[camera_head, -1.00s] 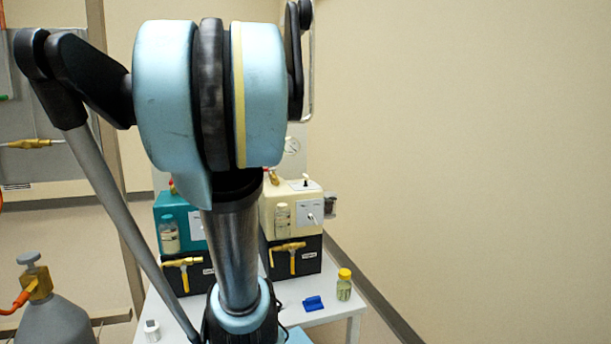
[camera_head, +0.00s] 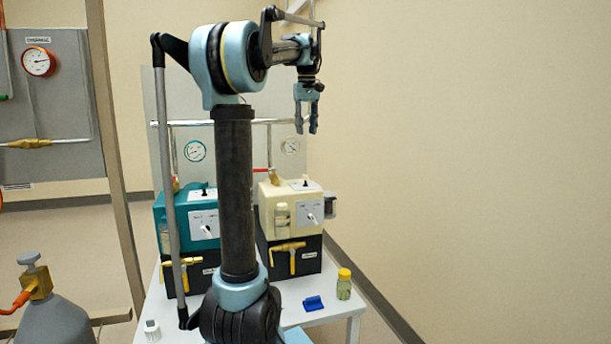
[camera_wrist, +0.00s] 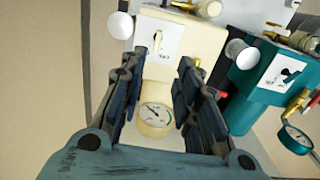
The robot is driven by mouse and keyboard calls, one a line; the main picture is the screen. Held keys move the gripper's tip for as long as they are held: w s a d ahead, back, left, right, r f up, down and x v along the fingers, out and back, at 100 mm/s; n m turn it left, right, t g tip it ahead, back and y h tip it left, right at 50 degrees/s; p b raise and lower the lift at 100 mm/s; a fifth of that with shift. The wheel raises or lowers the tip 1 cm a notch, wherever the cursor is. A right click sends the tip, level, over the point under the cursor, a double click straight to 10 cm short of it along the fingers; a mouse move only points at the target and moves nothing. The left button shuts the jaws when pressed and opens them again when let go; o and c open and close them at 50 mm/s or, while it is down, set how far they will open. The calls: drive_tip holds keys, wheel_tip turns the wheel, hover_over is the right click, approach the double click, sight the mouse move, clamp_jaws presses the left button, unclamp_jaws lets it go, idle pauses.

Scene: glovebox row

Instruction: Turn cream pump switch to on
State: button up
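The cream pump (camera_head: 271,198) stands on a black base on the white table. Its top has a white panel with a small switch lever (camera_head: 305,183), and its front has another white panel with a knob (camera_head: 312,218). My gripper (camera_head: 306,127) points down, open and empty, high above the pump. In the wrist view the cream pump (camera_wrist: 201,42) lies beyond my spread gripper fingers (camera_wrist: 158,62).
A teal pump (camera_head: 172,204) stands left of the cream one, partly behind my arm. A pipe rack with gauges (camera_head: 291,146) rises behind the pumps. A yellow-capped jar (camera_head: 344,286) and a blue item (camera_head: 313,303) sit on the table's right side. The right is clear.

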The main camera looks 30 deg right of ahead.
sight(307, 176)
wheel_tip(307, 176, down, 17)
drive_tip(key=shift+d+f, duration=0.1)
drive_tip(key=shift+f, duration=0.05)
idle(0.5)
clamp_jaws()
drive_tip(key=shift+d, duration=0.1)
